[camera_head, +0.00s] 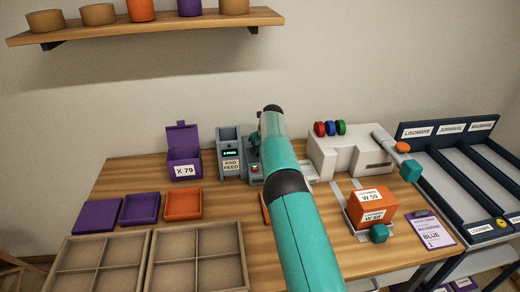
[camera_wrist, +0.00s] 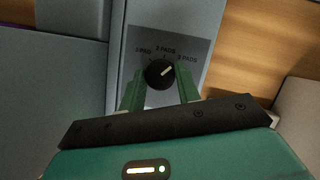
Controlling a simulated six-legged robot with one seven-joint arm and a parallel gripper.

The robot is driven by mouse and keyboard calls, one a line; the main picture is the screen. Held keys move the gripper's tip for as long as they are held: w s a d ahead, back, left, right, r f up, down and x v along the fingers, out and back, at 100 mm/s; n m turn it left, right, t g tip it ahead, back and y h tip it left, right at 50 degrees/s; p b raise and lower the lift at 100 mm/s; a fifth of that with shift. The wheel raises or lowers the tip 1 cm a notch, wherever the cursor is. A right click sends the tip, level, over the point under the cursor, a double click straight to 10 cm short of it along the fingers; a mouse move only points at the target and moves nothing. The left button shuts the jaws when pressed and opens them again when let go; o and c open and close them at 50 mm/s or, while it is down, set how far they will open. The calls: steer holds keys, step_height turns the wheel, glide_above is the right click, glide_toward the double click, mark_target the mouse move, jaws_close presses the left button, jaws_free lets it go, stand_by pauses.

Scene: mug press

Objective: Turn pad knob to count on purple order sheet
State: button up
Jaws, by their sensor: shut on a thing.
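The pad knob (camera_wrist: 160,74) is a round black dial on a grey panel marked 1 PAD, 2 PADS and 3 PADS. Its white pointer slants up and right, roughly toward 3 PADS. My gripper (camera_wrist: 161,82) has its green fingers on either side of the knob, shut on it. In the head view the pad feed (camera_head: 230,153) is a grey unit with a small lit display; my arm partly hides the area beside it, and the knob cannot be made out there. The purple order sheet (camera_head: 433,229) lies at the table's right, reading BLUE and 1 among smaller text.
A purple box marked X 79 (camera_head: 184,152) stands left of the pad feed. A white press (camera_head: 350,152) with coloured discs is to the right, an orange W 59 box (camera_head: 371,204) before it. Divided trays (camera_head: 70,262) fill the front left. Labelled racks (camera_head: 455,175) stand far right.

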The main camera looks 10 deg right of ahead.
steer(key=shift+w+n+y, duration=0.1)
steer(key=shift+n+y, duration=0.4)
steer(key=shift+n, duration=0.8)
steer(key=shift+r, duration=0.1)
steer(key=o, duration=1)
steer(key=shift+c, duration=0.2)
steer(key=v, duration=1.3)
steer(key=shift+r, duration=0.4)
